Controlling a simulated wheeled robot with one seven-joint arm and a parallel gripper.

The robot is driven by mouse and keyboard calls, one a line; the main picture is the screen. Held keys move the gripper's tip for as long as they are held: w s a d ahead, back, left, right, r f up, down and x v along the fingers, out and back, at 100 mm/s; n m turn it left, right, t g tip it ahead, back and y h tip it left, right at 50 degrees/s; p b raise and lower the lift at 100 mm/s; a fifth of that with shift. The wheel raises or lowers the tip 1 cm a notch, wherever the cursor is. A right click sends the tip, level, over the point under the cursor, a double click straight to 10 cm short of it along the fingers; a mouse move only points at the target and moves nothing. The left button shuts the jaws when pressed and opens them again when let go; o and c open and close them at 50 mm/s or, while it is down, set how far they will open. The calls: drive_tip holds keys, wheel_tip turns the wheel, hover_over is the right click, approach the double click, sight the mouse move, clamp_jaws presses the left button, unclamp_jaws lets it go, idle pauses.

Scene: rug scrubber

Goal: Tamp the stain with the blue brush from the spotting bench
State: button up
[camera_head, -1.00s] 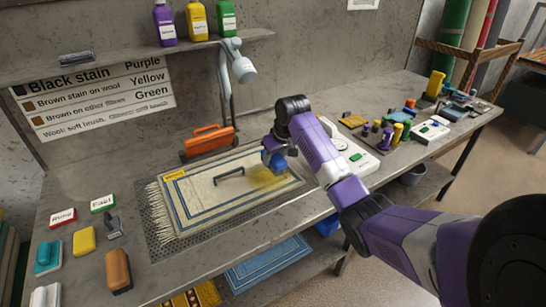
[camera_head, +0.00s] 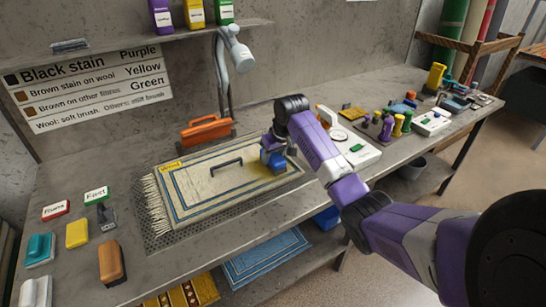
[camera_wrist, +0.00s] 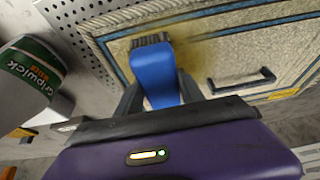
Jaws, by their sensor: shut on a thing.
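My gripper (camera_wrist: 160,98) is shut on the blue brush (camera_wrist: 152,72). In the wrist view the brush's dark bristles face the rug (camera_wrist: 106,38) beside a yellowish stain (camera_wrist: 210,57). In the head view the blue brush (camera_head: 272,158) is over the right part of the cream rug (camera_head: 172,215) with blue border lines. The stain (camera_head: 262,180) is partly hidden by the brush and my arm. I cannot tell whether the bristles touch the rug.
A black handle (camera_head: 226,166) stands on the rug. An orange tool (camera_head: 205,132) and a lamp (camera_head: 238,55) are behind it. A white device (camera_head: 360,150) and several small coloured items stand right. Brushes and sponges, including a yellow sponge (camera_head: 77,234), lie left.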

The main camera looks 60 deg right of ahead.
drive_tip(key=shift+f+b, duration=0.3)
drive_tip(key=shift+f, duration=0.3)
idle(0.7)
drive_tip(key=shift+r+p, duration=0.65)
drive_tip(key=shift+p, duration=0.2)
drive_tip(key=shift+f+b, duration=0.35)
drive_tip(key=shift+f, duration=0.3)
idle(0.5)
drive_tip(key=shift+r+p, duration=0.7)
drive_tip(key=shift+p, duration=0.1)
drive_tip(key=shift+f+b, duration=0.3)
drive_tip(key=shift+f, duration=0.4)
idle(0.4)
